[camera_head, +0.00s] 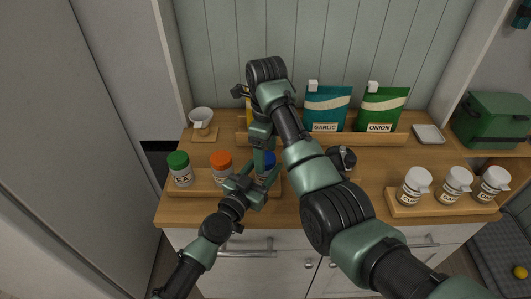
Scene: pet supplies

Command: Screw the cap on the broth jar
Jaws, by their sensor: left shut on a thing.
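A jar with a blue cap (269,158) stands at the right end of the left wooden tray (202,190); its label is hidden, so I cannot read whether it says broth. My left gripper (259,182) comes in low from the front left and is shut on this jar. My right gripper (262,158) points down from above at the blue cap; its fingertips are mostly hidden, and I cannot tell whether they grip the cap. Whether the cap sits fully on the jar does not show.
Green-capped (181,170) and orange-capped (222,168) jars stand left in the same tray. Garlic (324,108) and onion (381,108) pouches stand behind. White-topped jars (453,185) fill the right tray (440,208). A dark object (343,158) sits right of my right arm.

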